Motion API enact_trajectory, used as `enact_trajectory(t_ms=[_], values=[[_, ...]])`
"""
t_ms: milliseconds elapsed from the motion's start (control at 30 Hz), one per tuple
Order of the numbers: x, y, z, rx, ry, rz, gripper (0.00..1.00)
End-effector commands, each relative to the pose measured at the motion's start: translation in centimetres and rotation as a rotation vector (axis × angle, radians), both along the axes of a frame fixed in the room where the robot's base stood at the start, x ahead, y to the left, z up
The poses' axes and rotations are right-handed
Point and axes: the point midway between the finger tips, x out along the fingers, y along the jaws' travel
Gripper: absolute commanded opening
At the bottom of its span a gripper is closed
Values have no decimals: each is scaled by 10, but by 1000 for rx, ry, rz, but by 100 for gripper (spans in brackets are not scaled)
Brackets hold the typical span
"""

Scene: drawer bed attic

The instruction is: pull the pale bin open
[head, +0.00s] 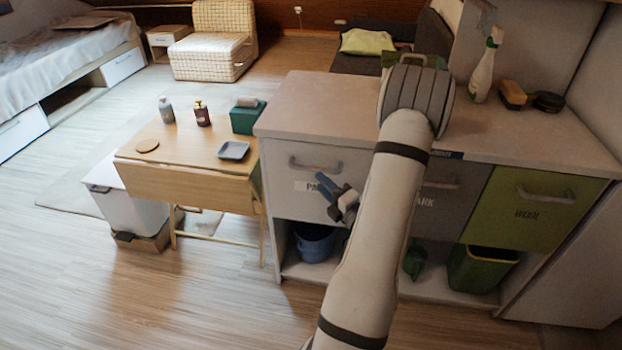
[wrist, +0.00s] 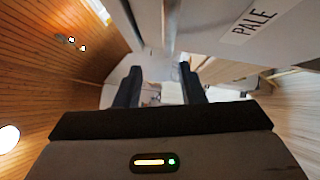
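The pale bin (head: 295,190) is the light-fronted unit at the left end of the counter, with a grey bar handle (head: 315,164) across its upper part. Its front looks flush with the cabinet. Its label is partly hidden by my gripper (head: 329,197), which is in front of the bin's right half, below the handle in the picture. In the wrist view the two dark fingers (wrist: 160,88) are apart, with nothing clearly held between them. The bin's front with the PALE label (wrist: 253,20) shows there at the upper right.
A dark bin (head: 445,200), mostly behind my arm, and a green bin (head: 520,210) sit farther right under the counter (head: 310,105). A blue bucket (head: 315,243) stands on the shelf below. A wooden table (head: 190,180) stands close on the left. The floor in front is clear.

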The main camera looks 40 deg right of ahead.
Motion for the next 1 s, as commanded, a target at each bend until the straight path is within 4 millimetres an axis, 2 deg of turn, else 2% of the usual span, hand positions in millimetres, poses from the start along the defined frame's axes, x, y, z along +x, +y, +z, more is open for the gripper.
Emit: enact_trajectory(t_ms=[33, 167, 400, 600, 733, 1000], values=[[-5, -10, -8, 30, -1, -38, 36], [-1, -20, -11, 59, -7, -74, 36], [37, -21, -5, 55, -8, -70, 36], [61, -23, -2, 56, -6, -73, 36], [68, -24, -1, 57, -7, -73, 36], [68, -24, -1, 57, -7, -74, 34]])
